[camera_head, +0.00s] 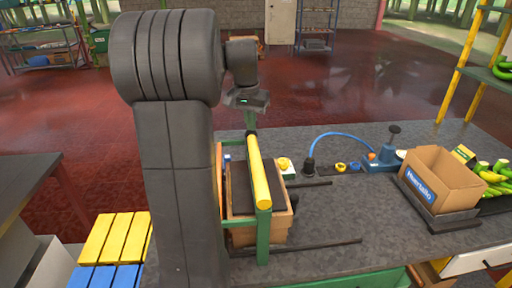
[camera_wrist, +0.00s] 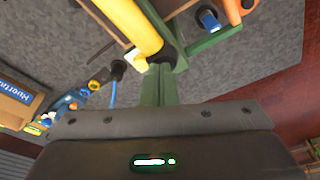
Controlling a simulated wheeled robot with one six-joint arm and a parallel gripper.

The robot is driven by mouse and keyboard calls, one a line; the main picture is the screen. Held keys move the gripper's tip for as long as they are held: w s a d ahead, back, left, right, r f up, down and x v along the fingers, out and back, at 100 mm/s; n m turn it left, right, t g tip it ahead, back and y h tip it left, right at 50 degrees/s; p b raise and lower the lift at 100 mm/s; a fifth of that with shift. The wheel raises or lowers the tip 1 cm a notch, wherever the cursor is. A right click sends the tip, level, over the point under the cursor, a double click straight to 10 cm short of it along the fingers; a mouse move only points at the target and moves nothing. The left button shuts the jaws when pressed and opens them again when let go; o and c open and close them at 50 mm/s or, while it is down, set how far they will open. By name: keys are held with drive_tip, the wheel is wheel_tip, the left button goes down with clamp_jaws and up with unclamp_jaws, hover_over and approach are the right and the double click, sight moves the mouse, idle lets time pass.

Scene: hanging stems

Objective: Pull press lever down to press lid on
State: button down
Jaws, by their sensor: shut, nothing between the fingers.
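The press stands on the grey worktop with a green frame (camera_head: 263,240). A yellow bar (camera_head: 259,172), which looks like the press lever, runs across its top and also shows in the wrist view (camera_wrist: 132,24). A dark plate (camera_head: 238,190) lies under the bar, above a brown box (camera_head: 243,236). The lid cannot be made out. My gripper (camera_head: 250,128) is at the far end of the bar, pointing down. In the wrist view its green fingers (camera_wrist: 160,70) are together and empty, with tips close to the bar's dark end. Whether they touch it is unclear.
A cardboard box (camera_head: 440,182) stands on a dark tray at the right, beside green and yellow produce (camera_head: 492,178). A blue device with a hose (camera_head: 382,160) stands behind. Yellow and blue slatted crates (camera_head: 115,238) are at lower left. The worktop between press and cardboard box is mostly clear.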

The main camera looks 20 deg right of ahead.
drive_tip(key=shift+f, duration=0.45)
idle(1.5)
drive_tip(key=shift+s, duration=0.1)
wheel_tip(320, 180, up, 8)
drive_tip(key=p, duration=0.6)
drive_tip(key=shift+r+p, duration=0.15)
drive_tip(key=shift+p, duration=0.25)
drive_tip(key=shift+a, duration=0.1)
